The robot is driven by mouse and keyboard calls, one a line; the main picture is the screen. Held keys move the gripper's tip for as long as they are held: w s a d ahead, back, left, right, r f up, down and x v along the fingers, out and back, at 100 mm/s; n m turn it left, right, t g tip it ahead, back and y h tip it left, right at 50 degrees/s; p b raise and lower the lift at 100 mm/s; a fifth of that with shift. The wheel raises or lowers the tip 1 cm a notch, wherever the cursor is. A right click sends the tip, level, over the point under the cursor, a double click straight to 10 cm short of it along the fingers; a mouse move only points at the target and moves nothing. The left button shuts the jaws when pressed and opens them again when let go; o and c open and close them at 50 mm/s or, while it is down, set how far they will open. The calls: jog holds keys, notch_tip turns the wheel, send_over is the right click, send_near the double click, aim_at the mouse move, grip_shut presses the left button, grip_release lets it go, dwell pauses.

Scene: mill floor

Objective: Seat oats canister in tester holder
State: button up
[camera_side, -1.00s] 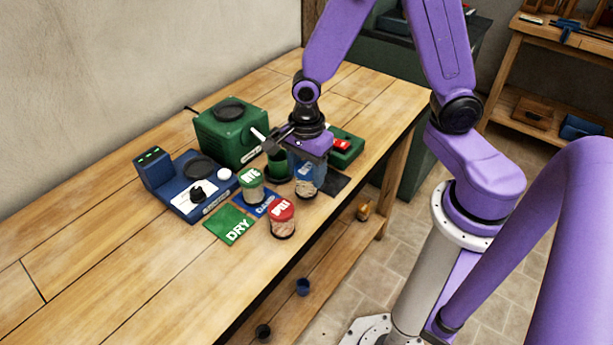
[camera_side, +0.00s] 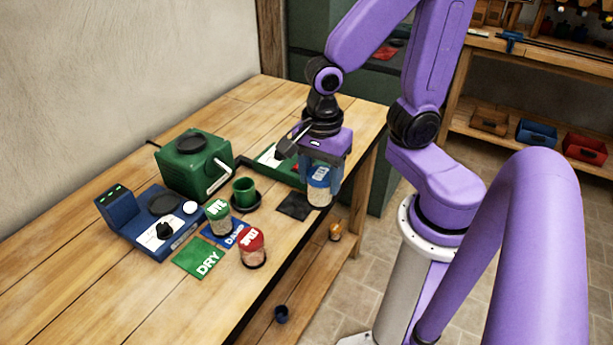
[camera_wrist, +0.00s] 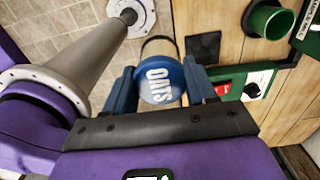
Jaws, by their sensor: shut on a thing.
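The oats canister, a clear jar with a blue lid, is between my gripper's fingers in the side view (camera_side: 319,190). Its lid reads OATS in the wrist view (camera_wrist: 159,82). My gripper (camera_side: 322,182) is shut on it, and the jar looks upright near the table's front edge. Whether its base touches the table I cannot tell. A green cup-shaped holder (camera_side: 244,190) stands empty on a dark round base, to the left of my gripper. The green tester (camera_side: 262,157), with a white panel, knob and red part (camera_wrist: 252,89), is partly hidden behind my gripper.
A black square mat (camera_side: 296,206) lies just left of the canister. A green-lidded jar (camera_side: 218,217) and a red-lidded jar (camera_side: 252,248) stand front left, by a green DRY card (camera_side: 198,258). A blue scale-like device (camera_side: 160,220) and a green mill (camera_side: 194,165) stand behind.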

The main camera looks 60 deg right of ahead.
jog(key=w+a+r, duration=0.4)
jog(key=w+a, duration=0.7)
jog(key=w, duration=0.4)
jog(key=w+a+f, duration=0.1)
jog(key=w+f, duration=0.2)
jog(key=w, duration=0.7)
jog(key=w+a+f, duration=0.1)
jog(key=w+f, duration=0.1)
jog(key=w, duration=0.8)
jog(key=shift+d+f, duration=0.2)
jog(key=shift+f, duration=2.6)
jog(key=shift+f, duration=0.65)
jog(key=o, duration=0.9)
jog(key=shift+r, duration=5.5)
